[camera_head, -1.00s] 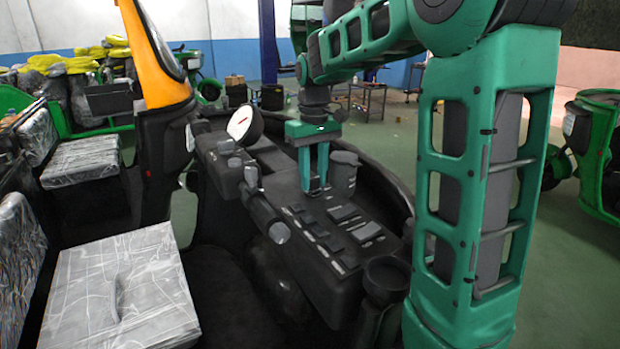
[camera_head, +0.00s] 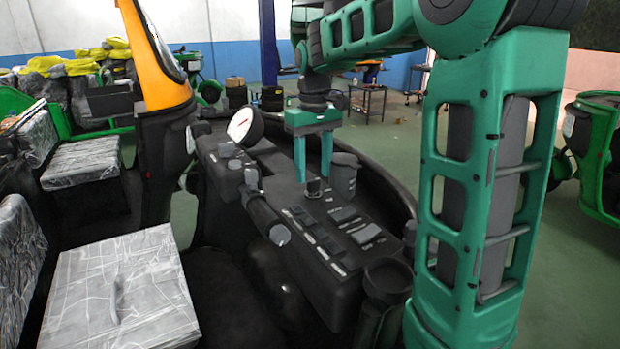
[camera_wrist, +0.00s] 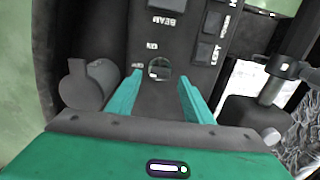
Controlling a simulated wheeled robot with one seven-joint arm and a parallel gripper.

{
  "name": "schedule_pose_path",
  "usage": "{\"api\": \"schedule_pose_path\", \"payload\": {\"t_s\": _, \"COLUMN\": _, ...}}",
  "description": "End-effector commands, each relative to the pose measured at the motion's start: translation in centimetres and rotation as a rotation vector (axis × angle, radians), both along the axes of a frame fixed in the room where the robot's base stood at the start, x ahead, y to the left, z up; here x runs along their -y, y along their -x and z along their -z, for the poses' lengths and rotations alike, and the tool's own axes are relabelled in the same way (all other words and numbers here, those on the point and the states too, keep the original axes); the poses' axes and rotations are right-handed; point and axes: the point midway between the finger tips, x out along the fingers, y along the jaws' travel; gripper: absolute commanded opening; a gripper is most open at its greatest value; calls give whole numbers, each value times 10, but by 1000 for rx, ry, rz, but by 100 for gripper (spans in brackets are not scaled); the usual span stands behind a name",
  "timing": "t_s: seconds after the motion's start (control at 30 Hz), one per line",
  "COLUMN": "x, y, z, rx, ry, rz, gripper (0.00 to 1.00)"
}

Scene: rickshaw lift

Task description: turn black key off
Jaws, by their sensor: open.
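The black key (camera_wrist: 159,70) sits in a round switch on the dark dashboard panel, in the upper middle of the wrist view. Small ON and OFF labels are beside the switch. In the head view it is a small dark knob (camera_head: 314,187) below my fingertips. My gripper (camera_head: 313,178) is open and points down, with its green fingers apart just above the key. In the wrist view my gripper (camera_wrist: 161,78) has one finger on each side of the switch. Nothing is between the fingers. The key's exact angle is hard to tell.
Several labelled rocker switches (camera_head: 325,243) line the dashboard close by. A dark cylindrical part (camera_head: 344,173) stands just right of my fingers. A white-faced gauge (camera_head: 240,124) and a handlebar grip (camera_head: 262,212) are to the left. A plastic-wrapped seat (camera_head: 120,285) is at the lower left.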

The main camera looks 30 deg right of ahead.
Motion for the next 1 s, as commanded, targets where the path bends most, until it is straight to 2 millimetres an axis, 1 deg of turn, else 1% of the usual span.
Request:
{"api": "schedule_pose_path", "payload": {"t_s": 0.03, "x": 0, "y": -1, "z": -11, "rx": 5, "ry": 1, "rz": 0, "gripper": 47}}
{"api": "schedule_pose_path", "payload": {"t_s": 0.2, "x": 0, "y": -2, "z": -43, "rx": 4, "ry": 1, "rz": -1, "gripper": 47}}
{"api": "schedule_pose_path", "payload": {"t_s": 0.3, "x": 0, "y": -2, "z": -58, "rx": 4, "ry": 1, "rz": -1, "gripper": 47}}
{"api": "schedule_pose_path", "payload": {"t_s": 0.4, "x": 0, "y": -2, "z": -69, "rx": 3, "ry": 0, "rz": -2, "gripper": 47}}
{"api": "schedule_pose_path", "payload": {"t_s": 0.5, "x": 0, "y": -2, "z": -76, "rx": 2, "ry": 0, "rz": -2, "gripper": 47}}
{"api": "schedule_pose_path", "payload": {"t_s": 0.6, "x": 0, "y": -2, "z": -79, "rx": 2, "ry": 0, "rz": -2, "gripper": 47}}
{"api": "schedule_pose_path", "payload": {"t_s": 1.0, "x": 0, "y": -2, "z": -79, "rx": 1, "ry": 0, "rz": -1, "gripper": 47}}
